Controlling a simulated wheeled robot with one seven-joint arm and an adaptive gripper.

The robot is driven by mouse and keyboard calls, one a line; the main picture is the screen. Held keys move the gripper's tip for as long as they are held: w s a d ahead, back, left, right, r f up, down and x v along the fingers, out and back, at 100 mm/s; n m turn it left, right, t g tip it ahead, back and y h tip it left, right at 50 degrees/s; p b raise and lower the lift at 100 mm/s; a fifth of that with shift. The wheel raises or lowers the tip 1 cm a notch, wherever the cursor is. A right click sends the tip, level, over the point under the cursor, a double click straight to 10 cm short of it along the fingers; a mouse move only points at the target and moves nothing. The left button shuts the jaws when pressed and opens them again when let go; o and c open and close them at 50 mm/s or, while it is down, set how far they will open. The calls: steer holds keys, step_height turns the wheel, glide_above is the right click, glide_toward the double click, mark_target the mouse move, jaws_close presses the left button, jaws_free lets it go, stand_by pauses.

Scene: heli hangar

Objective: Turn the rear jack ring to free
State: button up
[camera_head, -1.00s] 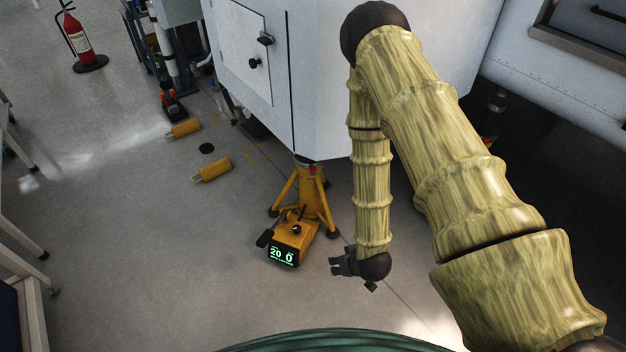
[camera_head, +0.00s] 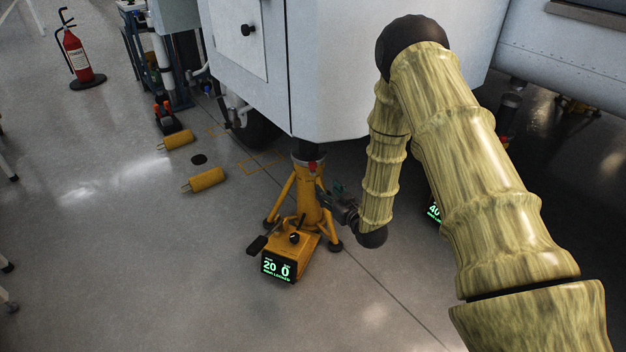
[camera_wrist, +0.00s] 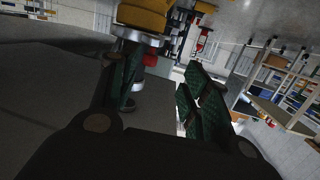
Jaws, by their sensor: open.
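A yellow tripod jack (camera_head: 308,205) stands under the white fuselage. Its display box (camera_head: 277,268) reads 20 and 0. Near its top is a dark collar with a red part (camera_head: 312,167). In the wrist view, a silver ring (camera_wrist: 138,36) sits against the yellow column, with a red tab (camera_wrist: 150,60) beside it. My gripper (camera_head: 338,202) is open beside the jack's right side, below the collar. In the wrist view, its green-padded fingers (camera_wrist: 162,90) are spread, with the red tab showing between them. The left finger partly covers the jack's shaft. I cannot tell whether anything touches.
A second display reading 40 (camera_head: 434,212) shows partly behind my arm. Two yellow cylinders (camera_head: 205,180) lie on the floor to the left. A fire extinguisher (camera_head: 78,58) stands further back. The white fuselage (camera_head: 350,75) hangs low over the jack.

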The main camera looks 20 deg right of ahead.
mark_target(315, 168)
steer(key=shift+t+y, duration=0.4)
steer(key=shift+t, duration=0.4)
steer(key=b+x, duration=0.2)
steer(key=x, duration=0.2)
steer(key=d+b+x, duration=0.1)
steer(key=b+x, duration=0.1)
steer(key=x, duration=0.2)
steer(key=b+x, duration=0.2)
steer(key=x, duration=0.2)
steer(key=shift+w+d+r, duration=0.25)
steer(key=shift+w+r, duration=0.1)
steer(key=shift+r, duration=0.05)
steer(key=shift+w+a+r+n+b, duration=0.15)
steer(key=shift+w+n+b, duration=0.2)
steer(key=shift+w, duration=0.35)
jaws_close()
